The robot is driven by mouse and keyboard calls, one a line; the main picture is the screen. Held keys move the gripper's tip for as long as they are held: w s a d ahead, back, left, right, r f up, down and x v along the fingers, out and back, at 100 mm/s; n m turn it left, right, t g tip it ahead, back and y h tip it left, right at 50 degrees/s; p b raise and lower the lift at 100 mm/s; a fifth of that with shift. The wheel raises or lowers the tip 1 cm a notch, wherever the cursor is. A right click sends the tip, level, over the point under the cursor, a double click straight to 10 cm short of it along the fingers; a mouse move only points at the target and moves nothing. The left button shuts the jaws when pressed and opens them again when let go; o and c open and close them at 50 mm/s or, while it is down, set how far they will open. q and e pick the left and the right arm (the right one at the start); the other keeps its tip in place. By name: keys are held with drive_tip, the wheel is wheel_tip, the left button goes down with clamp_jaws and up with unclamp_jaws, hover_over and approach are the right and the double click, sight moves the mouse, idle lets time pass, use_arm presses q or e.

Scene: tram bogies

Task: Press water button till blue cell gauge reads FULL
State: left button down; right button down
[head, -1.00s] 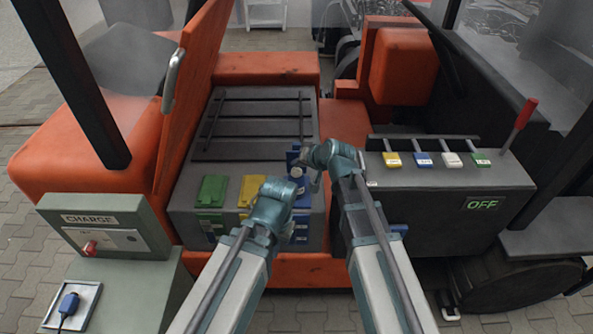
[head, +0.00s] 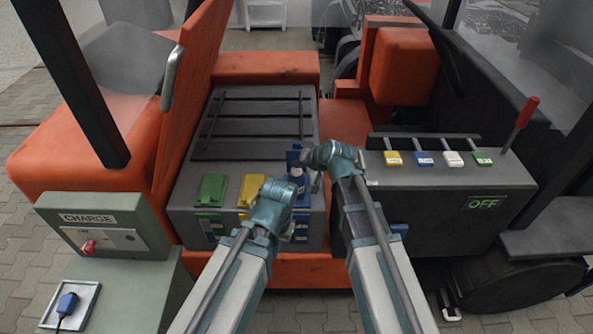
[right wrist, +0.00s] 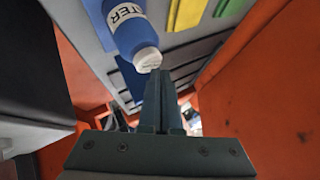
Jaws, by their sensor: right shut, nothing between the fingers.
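The blue cell (head: 301,201) is at the right end of the row on the grey battery box, with its lid seemingly raised, partly hidden by my grippers. A blue bottle lettered "TER", with a white round end (right wrist: 147,60), shows in the right wrist view; its white end also shows over the blue cell in the head view (head: 297,172). My right gripper (right wrist: 161,75) is shut and empty, its tips close beside that white end; contact is unclear. The gauge reading is not legible. My left gripper (head: 274,187) is in front of the yellow cell, its fingers hard to make out.
Green (head: 212,190) and yellow (head: 252,190) cells sit left of the blue one. At right, a console (head: 440,180) carries several coloured switches, a red lever (head: 526,112) and a display reading OFF. A charge box (head: 105,228) and blue plug (head: 68,303) are at left.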

sight(298, 172)
drive_tip(key=shift+f+b, duration=0.9)
idle(0.8)
drive_tip(key=shift+r, duration=0.1)
drive_tip(key=shift+r+p, duration=1.25)
drive_tip(key=shift+p, duration=0.05)
drive_tip(key=shift+r, duration=0.1)
wheel_tip(298, 172, up, 5)
drive_tip(key=p, duration=0.5)
drive_tip(key=shift+s, duration=0.1)
idle(0.4)
